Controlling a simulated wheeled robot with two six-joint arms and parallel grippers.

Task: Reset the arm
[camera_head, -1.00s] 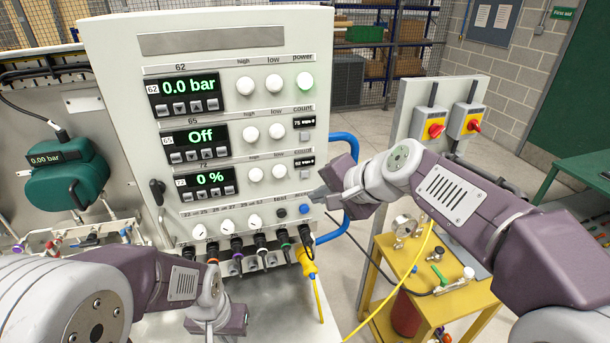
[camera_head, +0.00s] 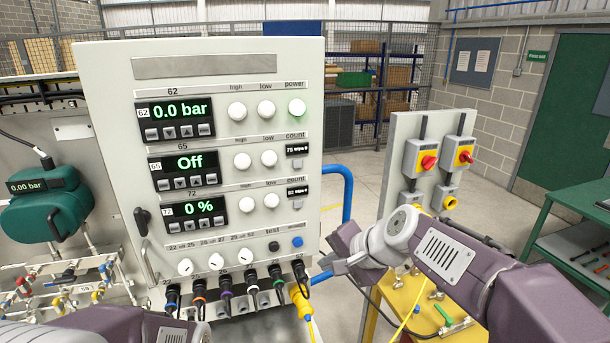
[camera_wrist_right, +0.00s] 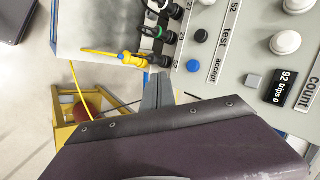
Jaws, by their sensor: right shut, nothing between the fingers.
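My right arm (camera_head: 450,262) comes in from the right in the head view. Its right gripper (camera_head: 326,270) is shut and empty, beside the lower right edge of the gauge panel (camera_head: 230,68). It sits below and right of the blue button (camera_head: 297,242), apart from it. The wrist view shows the closed fingers (camera_wrist_right: 158,92) near the yellow plug (camera_wrist_right: 131,58), with the blue accept button (camera_wrist_right: 193,66) beyond them. My left arm (camera_head: 120,325) shows only at the bottom left; its gripper is out of the picture.
Cables and plugs (camera_head: 225,282) line the panel's bottom. A blue handle (camera_head: 346,195) juts from its right side. A yellow cart (camera_head: 405,300) stands below my right arm. A board with red and yellow switches (camera_head: 428,160) stands behind it. A green bench (camera_head: 570,205) is far right.

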